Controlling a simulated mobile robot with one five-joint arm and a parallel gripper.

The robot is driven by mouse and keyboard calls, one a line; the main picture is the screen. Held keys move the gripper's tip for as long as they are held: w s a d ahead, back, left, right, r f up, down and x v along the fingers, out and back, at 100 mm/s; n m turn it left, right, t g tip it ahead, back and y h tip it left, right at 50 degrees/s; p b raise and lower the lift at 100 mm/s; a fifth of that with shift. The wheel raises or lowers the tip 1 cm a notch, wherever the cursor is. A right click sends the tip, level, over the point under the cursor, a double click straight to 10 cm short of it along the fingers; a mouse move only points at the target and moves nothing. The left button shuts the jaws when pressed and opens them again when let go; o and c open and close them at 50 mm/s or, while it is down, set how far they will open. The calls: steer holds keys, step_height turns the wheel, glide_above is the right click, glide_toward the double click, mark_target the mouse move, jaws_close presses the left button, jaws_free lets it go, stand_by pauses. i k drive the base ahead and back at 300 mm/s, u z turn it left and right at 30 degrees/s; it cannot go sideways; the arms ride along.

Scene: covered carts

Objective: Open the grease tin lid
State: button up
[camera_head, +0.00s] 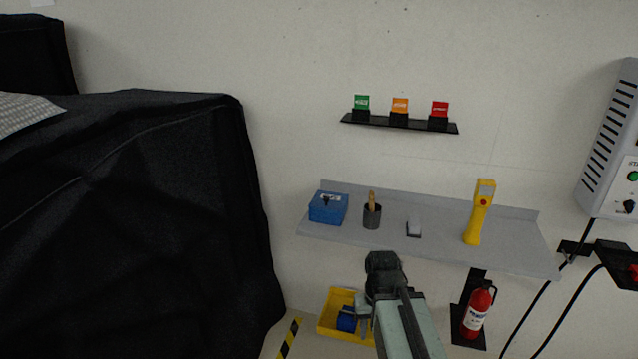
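A blue box-shaped tin (328,208) stands at the left end of the grey wall shelf (440,247). Its lid appears shut, with a white label and a small dark mark or knob on top. I take it for the grease tin; I cannot read the label. My gripper (382,262) is in front of the shelf's front edge, below and right of the tin, and apart from it in the picture. Its fingers are dark and small, so I cannot tell whether they are open or shut. I see nothing held in it.
A dark cup with a brush (372,214), a small grey-white block (413,228) and a yellow handheld device (480,212) stand on the shelf. Below are a yellow bin (330,322) and a fire extinguisher (477,313). A black-covered cart (150,220) fills the left.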

mark_target(325, 201)
steer(key=u, duration=0.45)
steer(key=i, duration=1.25)
steer(key=u, duration=0.65)
steer(key=k, duration=0.8)
steer(key=u, duration=0.25)
steer(key=i, duration=0.8)
steer(key=z, duration=0.05)
